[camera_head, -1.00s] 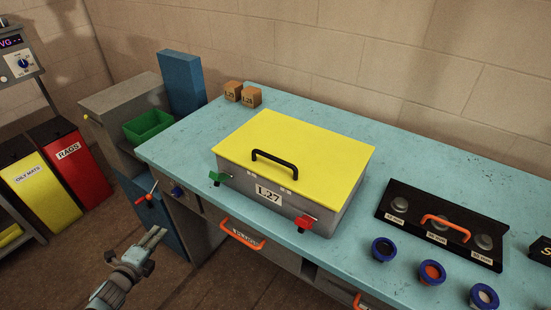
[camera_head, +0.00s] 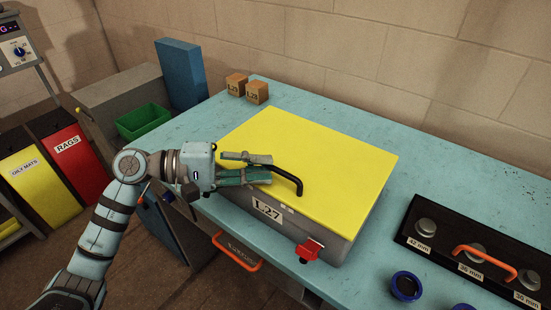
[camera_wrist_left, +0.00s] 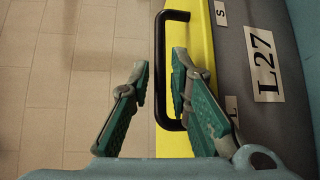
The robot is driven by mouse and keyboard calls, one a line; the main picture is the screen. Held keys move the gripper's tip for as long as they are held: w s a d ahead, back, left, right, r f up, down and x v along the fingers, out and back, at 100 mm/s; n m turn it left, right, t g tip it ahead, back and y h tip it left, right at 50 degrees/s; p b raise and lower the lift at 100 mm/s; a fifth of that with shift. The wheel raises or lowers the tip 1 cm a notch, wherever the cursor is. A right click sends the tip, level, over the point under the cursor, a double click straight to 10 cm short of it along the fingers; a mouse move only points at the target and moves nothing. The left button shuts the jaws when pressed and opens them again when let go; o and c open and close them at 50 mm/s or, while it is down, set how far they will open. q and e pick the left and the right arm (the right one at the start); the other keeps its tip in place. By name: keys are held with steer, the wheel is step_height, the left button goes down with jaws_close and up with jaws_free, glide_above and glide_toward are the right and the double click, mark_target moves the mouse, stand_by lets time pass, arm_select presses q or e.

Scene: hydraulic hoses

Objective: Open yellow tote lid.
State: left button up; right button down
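The grey tote labelled L27 (camera_head: 266,211) stands on the blue bench with its yellow lid (camera_head: 325,155) shut flat on top. The lid's black handle (camera_head: 295,183) is partly hidden by my left gripper (camera_head: 268,169). That gripper is open, its fingers at the handle's left part. In the left wrist view, the black bar of the handle (camera_wrist_left: 161,85) lies between the two spread fingertips (camera_wrist_left: 158,62), with gaps visible. A red latch (camera_head: 310,249) is on the tote's front right. The green front-left latch is hidden behind my left arm. My right gripper is not in view.
A black tray (camera_head: 470,247) with an orange handle and several fittings lies at the right. A blue-rimmed cup (camera_head: 406,286) stands near the front edge. The bench (camera_head: 350,118) is clear behind the lid.

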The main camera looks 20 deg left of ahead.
mark_target(269, 168)
arm_select(q)
steer(key=x, duration=0.2)
steer(key=shift+d+p, duration=0.3)
steer(key=shift+d, duration=0.15)
steer(key=shift+w+d+f, duration=0.1)
steer(key=shift+d, duration=0.1)
steer(key=shift+c, duration=0.6)
jaws_close()
